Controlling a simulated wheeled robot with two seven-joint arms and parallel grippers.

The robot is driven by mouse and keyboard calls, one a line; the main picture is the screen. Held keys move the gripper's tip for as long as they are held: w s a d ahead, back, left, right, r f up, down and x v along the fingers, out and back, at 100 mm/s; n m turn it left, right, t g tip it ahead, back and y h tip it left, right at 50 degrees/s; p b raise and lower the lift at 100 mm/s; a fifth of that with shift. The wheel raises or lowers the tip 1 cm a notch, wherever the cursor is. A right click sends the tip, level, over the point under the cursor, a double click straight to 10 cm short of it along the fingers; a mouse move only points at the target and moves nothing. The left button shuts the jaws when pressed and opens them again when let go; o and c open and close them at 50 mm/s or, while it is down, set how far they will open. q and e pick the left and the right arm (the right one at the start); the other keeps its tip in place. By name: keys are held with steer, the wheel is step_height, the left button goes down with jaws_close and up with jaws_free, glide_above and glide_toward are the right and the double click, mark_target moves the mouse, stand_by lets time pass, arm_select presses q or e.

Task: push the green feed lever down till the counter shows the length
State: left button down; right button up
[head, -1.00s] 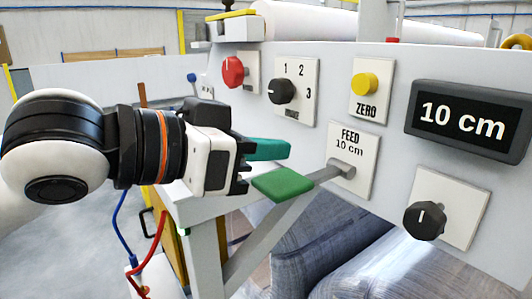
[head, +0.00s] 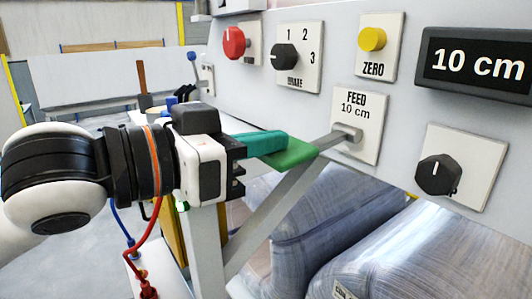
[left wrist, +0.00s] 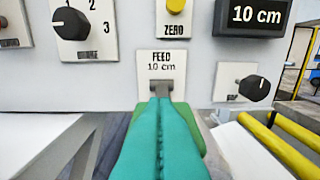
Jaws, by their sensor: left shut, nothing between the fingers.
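The green feed lever (head: 297,154) sticks out on a grey rod from the plate marked FEED 10 cm (head: 357,112). My left gripper (head: 284,140) has teal fingers, shut and empty, with their tips over the lever's green pad. They look very close to its top; I cannot tell whether they touch. In the left wrist view the shut fingers (left wrist: 160,105) cover most of the green pad (left wrist: 193,125). The counter (head: 477,62) reads 10 cm, and it also reads so in the left wrist view (left wrist: 256,16). My right gripper is not in view.
On the panel are a red knob (head: 233,42), a black selector (head: 285,57) marked 1 2 3, a yellow ZERO button (head: 371,39) and a lower black knob (head: 437,174). Wrapped rolls (head: 370,260) lie below. A slanted grey brace (head: 270,218) runs under the lever.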

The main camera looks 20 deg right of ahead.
arm_select(q)
step_height(320, 180, down, 4)
steer(key=h+b, duration=0.1)
steer(key=b, duration=0.3)
steer(key=t+h+b, duration=0.1)
steer(key=h+b, duration=0.1)
steer(key=b, duration=0.2)
steer(key=shift+d+f, duration=0.1)
steer(key=shift+f, duration=0.15)
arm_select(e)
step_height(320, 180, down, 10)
arm_select(q)
steer(key=shift+r, duration=0.1)
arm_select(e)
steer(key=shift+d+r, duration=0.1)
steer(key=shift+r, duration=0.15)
